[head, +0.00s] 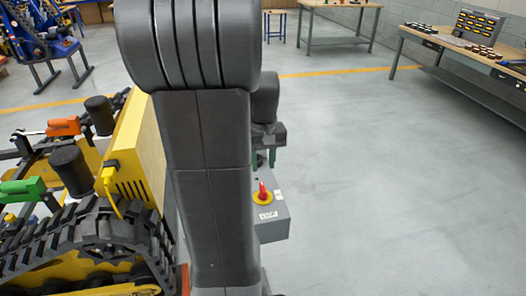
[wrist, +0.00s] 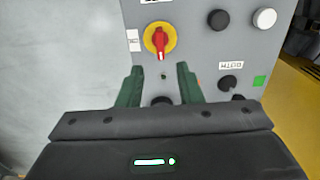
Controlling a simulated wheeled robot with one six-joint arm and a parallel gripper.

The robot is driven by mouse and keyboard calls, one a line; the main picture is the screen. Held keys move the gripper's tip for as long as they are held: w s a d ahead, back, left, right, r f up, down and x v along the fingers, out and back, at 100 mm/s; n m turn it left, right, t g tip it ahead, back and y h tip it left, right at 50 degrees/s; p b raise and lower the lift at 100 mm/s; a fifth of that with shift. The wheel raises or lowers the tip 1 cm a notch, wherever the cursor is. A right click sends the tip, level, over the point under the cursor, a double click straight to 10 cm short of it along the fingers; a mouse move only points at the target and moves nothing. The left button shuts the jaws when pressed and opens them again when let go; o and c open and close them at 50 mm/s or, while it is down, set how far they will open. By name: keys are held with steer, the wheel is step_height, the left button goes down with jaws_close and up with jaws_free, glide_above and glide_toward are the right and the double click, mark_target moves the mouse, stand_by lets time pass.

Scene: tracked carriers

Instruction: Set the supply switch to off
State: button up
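The supply switch looks to be the red rotary handle on a yellow disc (wrist: 159,40), on a grey control box (wrist: 205,45); its label is not readable. It also shows in the head view (head: 263,197), on top of the grey box (head: 272,222) right of my arm. In the wrist view the handle's narrow end points down the picture. My gripper (wrist: 161,75) has two green fingers spread apart with nothing between them. The fingertips lie just below the handle in the wrist view, not around it. In the head view my gripper (head: 264,158) is above the box, partly hidden by my arm.
The box also carries a black button (wrist: 218,18), a white button (wrist: 265,18) and a black knob (wrist: 228,83). Another dark knob (wrist: 161,101) shows between the fingers. A yellow tracked carrier (head: 140,150) stands left. Floor at right is clear.

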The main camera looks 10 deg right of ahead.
mark_target(263, 187)
step_height(263, 187, up, 4)
steer(key=shift+f, duration=0.2)
stand_by(0.3)
step_height(263, 187, down, 14)
steer(key=shift+r, duration=0.15)
stand_by(0.4)
stand_by(0.5)
